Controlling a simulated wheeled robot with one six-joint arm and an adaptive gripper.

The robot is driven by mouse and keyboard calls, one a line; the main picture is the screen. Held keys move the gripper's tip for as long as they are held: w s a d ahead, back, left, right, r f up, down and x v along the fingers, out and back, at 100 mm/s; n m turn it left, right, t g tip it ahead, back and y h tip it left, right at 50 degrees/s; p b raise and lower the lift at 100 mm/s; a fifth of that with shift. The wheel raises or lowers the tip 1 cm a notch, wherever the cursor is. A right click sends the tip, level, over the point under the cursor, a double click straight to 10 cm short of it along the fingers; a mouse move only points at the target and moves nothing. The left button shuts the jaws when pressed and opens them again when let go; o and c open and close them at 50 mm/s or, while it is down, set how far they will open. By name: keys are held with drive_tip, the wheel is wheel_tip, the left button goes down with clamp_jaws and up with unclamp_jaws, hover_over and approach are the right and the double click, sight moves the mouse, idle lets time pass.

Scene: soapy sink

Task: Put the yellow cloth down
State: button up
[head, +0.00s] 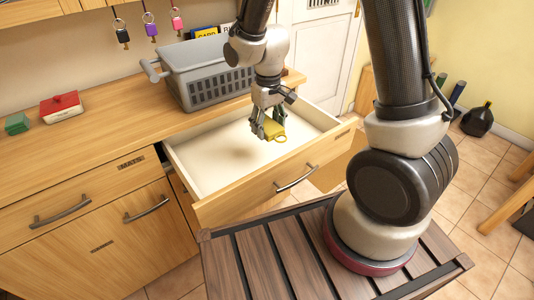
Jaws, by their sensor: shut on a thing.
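My gripper (268,125) is shut on a small yellow thing (275,129). The yellow thing has a blocky body and a ring-like loop at its lower right; it does not clearly look like a cloth. My gripper points down and holds it above the pulled-out drawer (205,178). A soft shadow lies on the drawer's pale floor, to the left of and below the gripper. The drawer looks empty. The fingers hide part of the yellow thing.
A grey basket (208,76) stands on the wooden counter (105,110) behind the drawer. Keys (150,27) hang above. The counter's middle is clear.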

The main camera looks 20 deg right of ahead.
sight(268, 161)
wheel_tip(268, 161, down, 12)
drive_tip(key=shift+f, duration=0.15)
drive_tip(key=shift+f, duration=0.15)
drive_tip(key=o, duration=1.2)
